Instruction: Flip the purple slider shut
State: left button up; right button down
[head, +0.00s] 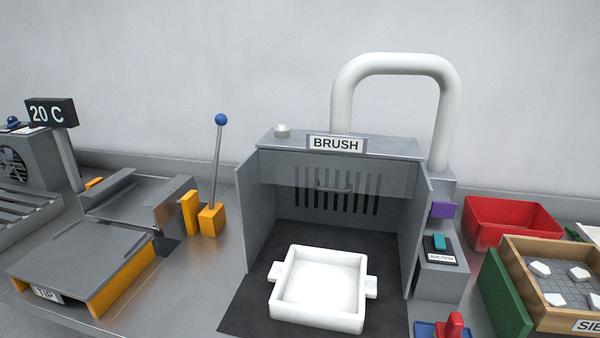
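The purple slider (443,210) is a small purple block on the grey housing at the right side of the booth labelled BRUSH (336,144). It sits above a teal switch (440,242) with a label that seems to read SUCTION. From this view I cannot tell the slider's position along its travel. Neither of my grippers is in view.
A white square tray (283,308) with side handles stands at the booth's open front. A red bin (513,222) and a wooden sieve box (515,270) with pale pieces stand to the right. A blue-knobbed lever (218,165) rises on the left. A white pipe (395,62) arches behind.

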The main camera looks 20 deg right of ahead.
aim_at(441, 206)
jog(key=z, duration=1.3)
